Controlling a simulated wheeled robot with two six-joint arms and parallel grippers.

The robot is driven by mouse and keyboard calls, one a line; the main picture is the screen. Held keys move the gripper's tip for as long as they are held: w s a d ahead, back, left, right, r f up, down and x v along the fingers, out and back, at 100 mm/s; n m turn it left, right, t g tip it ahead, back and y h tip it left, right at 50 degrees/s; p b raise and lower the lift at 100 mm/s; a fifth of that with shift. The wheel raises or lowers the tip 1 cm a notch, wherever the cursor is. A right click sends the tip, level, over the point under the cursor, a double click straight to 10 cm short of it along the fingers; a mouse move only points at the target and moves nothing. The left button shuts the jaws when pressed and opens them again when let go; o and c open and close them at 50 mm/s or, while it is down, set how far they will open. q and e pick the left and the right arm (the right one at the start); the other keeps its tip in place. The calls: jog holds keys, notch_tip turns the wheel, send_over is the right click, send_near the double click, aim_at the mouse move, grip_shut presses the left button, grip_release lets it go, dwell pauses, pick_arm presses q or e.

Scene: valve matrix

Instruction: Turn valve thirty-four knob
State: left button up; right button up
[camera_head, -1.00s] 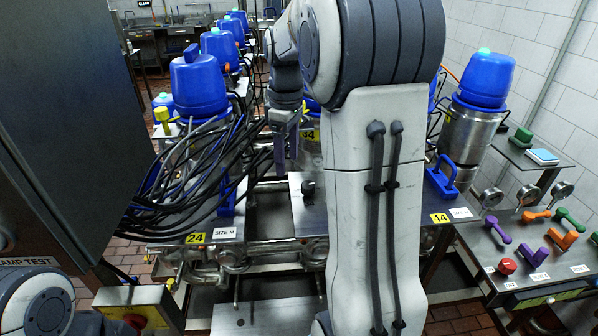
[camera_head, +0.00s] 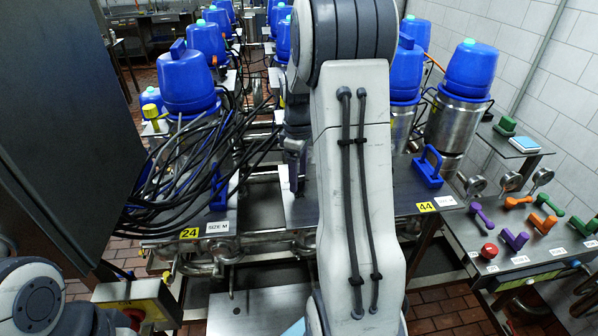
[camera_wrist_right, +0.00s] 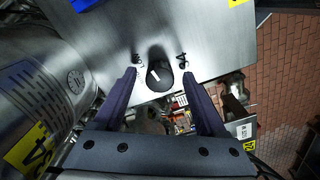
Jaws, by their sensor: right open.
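A black round knob (camera_wrist_right: 160,76) with a white pointer line sits on a steel plate (camera_wrist_right: 215,40), near the plate's edge, in the right wrist view. Dark letter marks lie on both sides of it. My right gripper (camera_wrist_right: 158,73) is open, with its two purple fingers on either side of the knob in this view. I cannot tell the gap to the knob. In the head view my right gripper (camera_head: 294,165) is small and dark over the middle plate (camera_head: 299,208), and my arm hides much of that plate. A yellow label (camera_wrist_right: 28,147) on the steel cylinder appears to read 34. My left gripper is out of view.
Blue-capped valves (camera_head: 190,80) stand in rows. Black cables (camera_head: 185,165) hang left of my right gripper. Plates labelled 24 (camera_head: 189,233) and 44 (camera_head: 427,207) flank the middle plate. A bench with coloured handles (camera_head: 515,240) stands at right. A grey cabinet (camera_head: 60,120) fills the left.

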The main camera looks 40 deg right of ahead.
jog(key=shift+f, duration=0.1)
grip_shut()
jog(key=shift+m, duration=0.3)
jog(key=m, duration=0.4)
jog(key=shift+p, duration=0.3)
jog(key=m, duration=1)
jog(key=shift+p, duration=0.4)
jog(key=m, duration=0.5)
